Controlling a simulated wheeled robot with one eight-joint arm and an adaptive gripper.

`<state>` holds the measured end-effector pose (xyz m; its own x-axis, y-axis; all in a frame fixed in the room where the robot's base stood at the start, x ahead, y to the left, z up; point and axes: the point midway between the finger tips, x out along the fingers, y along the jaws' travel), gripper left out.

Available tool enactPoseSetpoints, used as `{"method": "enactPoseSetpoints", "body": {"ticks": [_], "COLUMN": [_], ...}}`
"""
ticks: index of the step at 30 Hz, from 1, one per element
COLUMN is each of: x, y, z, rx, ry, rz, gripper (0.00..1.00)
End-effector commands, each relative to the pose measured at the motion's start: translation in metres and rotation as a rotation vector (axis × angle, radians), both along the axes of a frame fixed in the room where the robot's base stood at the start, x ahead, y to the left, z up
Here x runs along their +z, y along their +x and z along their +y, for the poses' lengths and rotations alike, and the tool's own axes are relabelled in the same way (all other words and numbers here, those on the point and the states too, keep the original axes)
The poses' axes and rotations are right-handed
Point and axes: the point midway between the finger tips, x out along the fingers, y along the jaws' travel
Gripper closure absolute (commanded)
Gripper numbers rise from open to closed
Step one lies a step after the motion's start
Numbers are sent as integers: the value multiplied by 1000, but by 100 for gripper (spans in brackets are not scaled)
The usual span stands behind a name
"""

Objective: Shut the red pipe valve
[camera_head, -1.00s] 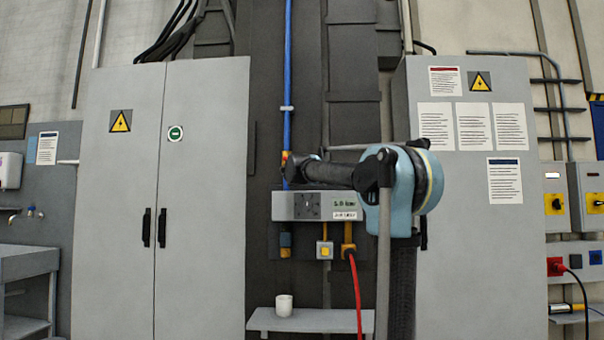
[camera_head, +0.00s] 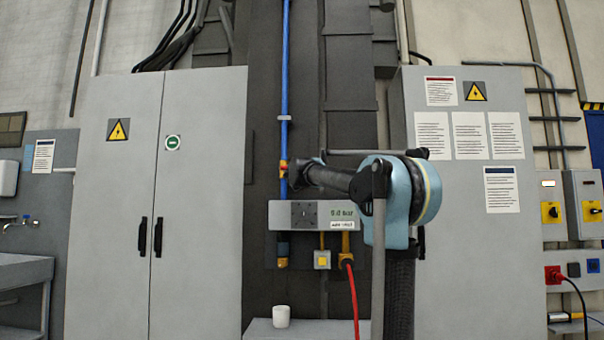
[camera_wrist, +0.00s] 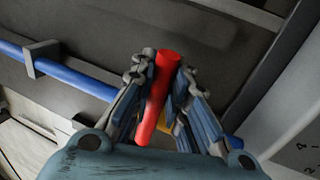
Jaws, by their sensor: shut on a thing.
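The red valve handle (camera_wrist: 158,98) is a straight red bar. It lies between the two fingers of my gripper (camera_wrist: 162,75) in the wrist view, and the gripper is shut on it. In the head view a small red and orange valve body (camera_head: 284,171) sits on the vertical blue pipe (camera_head: 285,90). My gripper (camera_head: 292,175) reaches it from the right, and the handle is mostly hidden there. The blue pipe (camera_wrist: 75,80) runs diagonally behind the fingers in the wrist view. A bit of the yellow fitting shows past the fingers.
A grey gauge box (camera_head: 340,216) is just below my arm, with a red hose (camera_head: 352,290) hanging under it. A white cup (camera_head: 281,316) stands on a low shelf. Grey cabinets (camera_head: 200,230) flank the pipe on both sides.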

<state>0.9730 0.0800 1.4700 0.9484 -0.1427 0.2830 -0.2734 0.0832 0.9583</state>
Motion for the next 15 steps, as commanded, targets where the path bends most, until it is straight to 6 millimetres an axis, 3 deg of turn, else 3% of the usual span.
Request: {"method": "enactPoseSetpoints", "body": {"ticks": [2, 3, 5, 15], "x": [-1, -1, -1, -1], "y": [0, 0, 1, 0], "z": [3, 3, 2, 0], "rx": [5, 5, 4, 1], "ry": [-2, -2, -2, 0], "rz": [3, 3, 3, 1], "gripper": [100, 76, 64, 64]}}
